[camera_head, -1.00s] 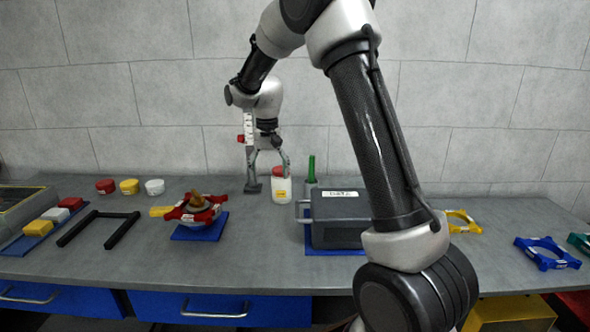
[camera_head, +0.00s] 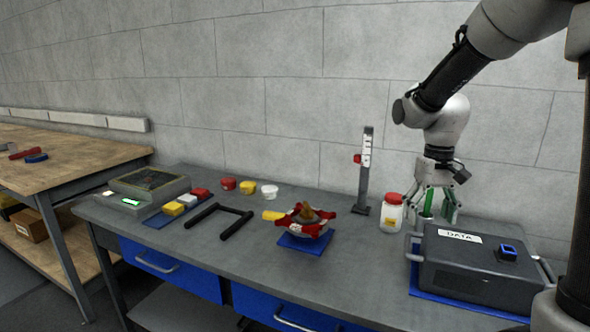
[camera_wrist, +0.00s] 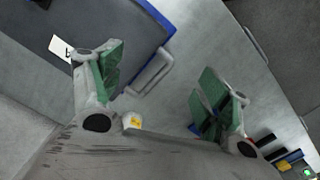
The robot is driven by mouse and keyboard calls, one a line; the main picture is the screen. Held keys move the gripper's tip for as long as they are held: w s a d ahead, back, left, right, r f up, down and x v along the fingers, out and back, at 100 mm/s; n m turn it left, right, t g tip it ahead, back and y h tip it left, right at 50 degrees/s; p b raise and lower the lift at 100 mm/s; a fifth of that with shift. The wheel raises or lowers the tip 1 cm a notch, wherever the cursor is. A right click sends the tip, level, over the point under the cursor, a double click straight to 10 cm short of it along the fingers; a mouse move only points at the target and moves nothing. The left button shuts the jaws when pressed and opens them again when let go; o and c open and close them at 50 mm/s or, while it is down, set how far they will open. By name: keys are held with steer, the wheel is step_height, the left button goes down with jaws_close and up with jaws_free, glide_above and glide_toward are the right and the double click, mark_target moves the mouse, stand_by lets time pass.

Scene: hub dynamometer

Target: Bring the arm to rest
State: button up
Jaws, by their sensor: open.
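My gripper (camera_head: 436,208) is at the back right of the grey bench in the head view, behind the dark grey DATA case (camera_head: 470,262) and beside the white jar with a red lid (camera_head: 391,214). Its green-padded fingers stand apart and appear empty in the wrist view (camera_wrist: 160,88). The wrist view looks down past the case's edge and handle (camera_wrist: 152,72).
The bench (camera_head: 340,270) carries a red hub piece (camera_head: 303,222) on a blue mat, a black U-shaped frame (camera_head: 218,220), an upright scale post (camera_head: 364,172) and an instrument box (camera_head: 148,190). A wooden table (camera_head: 60,160) stands at the left. The bench's middle front is clear.

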steer(key=s+d+r+t, duration=0.2)
steer(key=s+r, duration=0.2)
steer(key=s, duration=0.6)
steer(key=s+d+r+t, duration=0.2)
steer(key=s+r+t, duration=0.1)
steer(key=s, duration=0.6)
steer(key=shift+v, duration=0.95)
steer(key=shift+a, duration=0.1)
